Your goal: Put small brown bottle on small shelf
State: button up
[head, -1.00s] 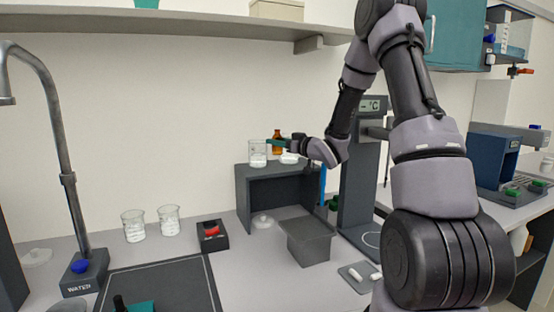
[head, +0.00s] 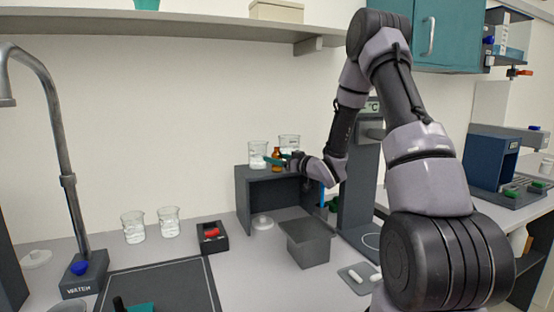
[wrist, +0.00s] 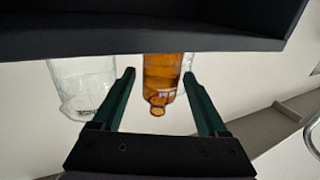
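The small brown bottle (head: 276,157) stands upright on top of the dark grey small shelf (head: 243,187), between two glass beakers. My gripper (head: 279,159) reaches in from the right at the bottle's height. In the wrist view, which is upside down, the amber bottle (wrist: 162,78) shows between the two green fingers of my gripper (wrist: 160,76). A clear gap shows between the bottle and the left finger; the right fingertip is close to its side. The fingers are open. The shelf (wrist: 140,35) fills the top of the wrist view, against the bottle's base.
A beaker (head: 258,152) stands left of the bottle on the shelf, another (head: 289,143) behind it to the right. A grey box (head: 308,243) stands in front of the shelf. A tall stand (head: 357,200) rises on the right, close to my arm.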

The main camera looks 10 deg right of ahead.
jog(key=shift+r, duration=0.1)
jog(key=shift+s+d, duration=0.1)
jog(key=shift+d, duration=0.05)
jog(key=v, duration=1.1)
jog(key=s+d+r+m+g+h, duration=0.1)
jog(key=s+d+r+m+h, duration=0.25)
jog(key=r+h, duration=0.2)
jog(key=s+d+r+m+g+h, duration=0.25)
jog(key=s+r+m+h, duration=0.2)
jog(key=r, duration=0.25)
jog(key=s+a+r+m+g+y, duration=0.1)
jog(key=s+a+g, duration=0.1)
jog(key=s, duration=0.9)
jog(key=s+a+r+m+g+y, duration=0.1)
jog(key=s+a, duration=0.4)
jog(key=s, duration=0.5)
jog(key=shift+s+r+m+g, duration=0.4)
jog(key=shift+r+m+g, duration=0.15)
jog(key=shift+g, duration=0.2)
